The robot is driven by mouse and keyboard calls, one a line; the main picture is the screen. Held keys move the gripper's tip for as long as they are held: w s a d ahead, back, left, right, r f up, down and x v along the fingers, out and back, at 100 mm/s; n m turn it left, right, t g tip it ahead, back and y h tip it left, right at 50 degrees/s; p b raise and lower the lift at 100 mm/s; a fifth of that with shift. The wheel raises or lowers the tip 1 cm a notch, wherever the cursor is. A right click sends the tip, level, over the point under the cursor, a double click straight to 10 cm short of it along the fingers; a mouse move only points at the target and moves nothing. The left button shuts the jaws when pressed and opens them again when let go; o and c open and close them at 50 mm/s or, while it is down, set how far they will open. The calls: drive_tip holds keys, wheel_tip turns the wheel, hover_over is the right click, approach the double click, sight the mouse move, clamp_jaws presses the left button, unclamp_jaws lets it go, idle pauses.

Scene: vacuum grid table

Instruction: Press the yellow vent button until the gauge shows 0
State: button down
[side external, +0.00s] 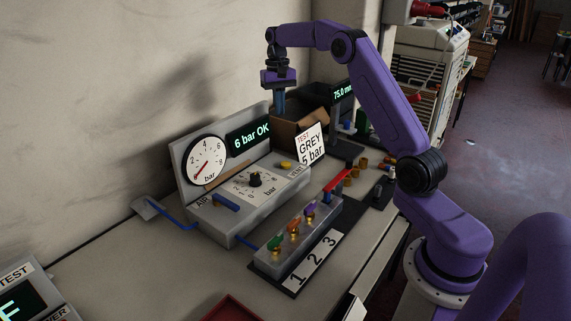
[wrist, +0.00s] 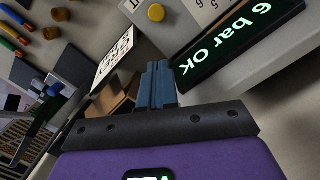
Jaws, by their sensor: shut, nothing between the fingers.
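The yellow vent button (side external: 286,165) sits on the grey air panel (side external: 222,221), beside a label reading VENT. It also shows at the top of the wrist view (wrist: 156,12). The round white gauge (side external: 205,160) on the panel's upright back has a red needle pointing to the lower left, near the low end of its scale. My gripper (side external: 279,112) is shut and empty, pointing down, high above the panel and clear of the button. Its blue fingers are together in the wrist view (wrist: 159,68).
A green display (side external: 249,136) reads "6 bar OK". A black knob (side external: 255,179) and a blue lever (side external: 226,202) are on the panel. A card (side external: 310,146) reads "TEST GREY 5 bar". A cardboard box (side external: 288,135) stands behind it. A block with coloured fittings (side external: 296,240) stands in front.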

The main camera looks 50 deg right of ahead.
drive_tip(key=shift+w+r, duration=0.15)
drive_tip(key=shift+r, duration=1.4)
drive_tip(key=shift+d, duration=0.15)
idle(1.0)
drive_tip(key=d+f+m+t+h, duration=0.35)
drive_tip(key=d+t+h, duration=0.3)
drive_tip(key=d, duration=0.45)
drive_tip(key=s+a+f+n+t+y, duration=0.1)
drive_tip(key=s+a+f+t+y, duration=0.1)
drive_tip(key=a, duration=0.5)
drive_tip(key=s+a+f+n+t+y, duration=0.1)
drive_tip(key=s+a+f+y, duration=0.1)
drive_tip(key=a+y, duration=0.3)
drive_tip(key=shift+s+a+t, duration=0.35)
drive_tip(key=shift+s+a, duration=0.55)
drive_tip(key=shift+a, duration=0.1)
drive_tip(key=shift+f, duration=0.15)
